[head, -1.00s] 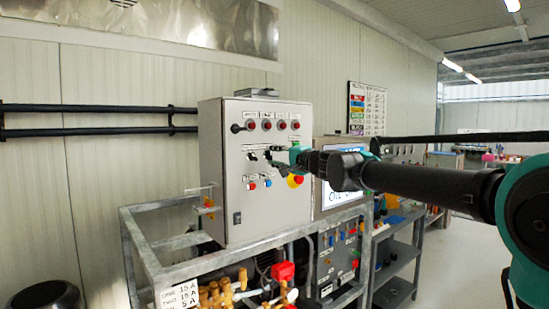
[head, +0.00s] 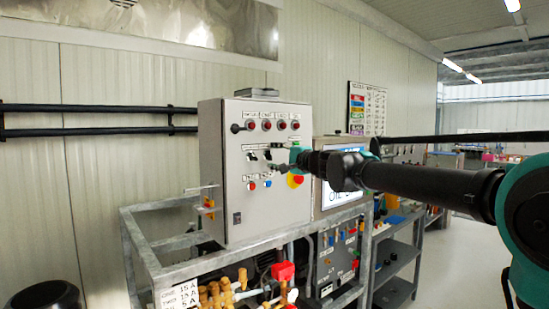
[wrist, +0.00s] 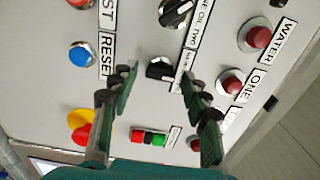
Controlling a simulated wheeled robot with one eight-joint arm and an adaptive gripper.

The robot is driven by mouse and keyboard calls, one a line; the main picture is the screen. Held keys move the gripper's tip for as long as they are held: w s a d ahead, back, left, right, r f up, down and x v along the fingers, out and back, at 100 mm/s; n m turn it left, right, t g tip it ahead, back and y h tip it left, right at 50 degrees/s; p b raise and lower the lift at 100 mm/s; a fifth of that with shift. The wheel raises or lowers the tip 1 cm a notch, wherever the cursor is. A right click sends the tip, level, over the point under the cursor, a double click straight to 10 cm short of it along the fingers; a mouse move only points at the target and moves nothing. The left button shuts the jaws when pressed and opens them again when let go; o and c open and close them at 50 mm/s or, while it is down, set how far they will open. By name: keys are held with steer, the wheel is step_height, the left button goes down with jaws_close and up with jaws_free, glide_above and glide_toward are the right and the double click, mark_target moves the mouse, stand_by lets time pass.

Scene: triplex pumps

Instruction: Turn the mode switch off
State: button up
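Two black selector knobs sit on the grey panel in the wrist view. One knob (wrist: 160,68) lies between my fingertips in the picture, with a small label beside it partly hidden by a finger. The other knob (wrist: 175,13) is farther up, near a label reading "OIL TWO". I cannot read which one is marked as the mode switch. My gripper (wrist: 160,73) is open, with one finger on each side of the nearer knob; contact is not clear. In the head view my gripper (head: 275,167) is at the panel front, just below the knob row (head: 260,155).
The control box (head: 240,205) also carries red lamps (head: 266,125), a blue reset button (wrist: 82,54), a red-yellow emergency stop (wrist: 82,127) and a red-green button block (wrist: 148,137). A screen (head: 343,193) stands right of the box. A metal frame (head: 165,270) surrounds it below.

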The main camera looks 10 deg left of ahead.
steer(key=shift+d, duration=0.1)
steer(key=v, duration=1.2)
steer(key=s+d+f+n+g+h, duration=0.1)
steer(key=s+d+f+n+h, duration=0.2)
steer(key=f, duration=0.8)
steer(key=s+d+f+n+g+h, duration=0.15)
steer(key=d+f, duration=0.35)
steer(key=f, duration=0.5)
steer(key=s+d+f+n+g+h, duration=0.2)
steer(key=s+d+f, duration=0.15)
steer(key=f, duration=0.75)
steer(key=s+d+f+g+h, duration=0.1)
steer(key=s+d+f+h, duration=0.3)
steer(key=s+d+f, duration=0.3)
steer(key=s+d+f+n+g+h, duration=0.1)
steer(key=s+d+f+h, duration=0.2)
steer(key=s+d+f, duration=0.4)
steer(key=d+f, duration=0.5)
steer(key=f, duration=0.1)
steer(key=shift+s+d+h, duration=0.15)
steer(key=shift+s+h, duration=0.15)
steer(key=shift+h, duration=0.05)
steer(key=shift+f, duration=0.1)
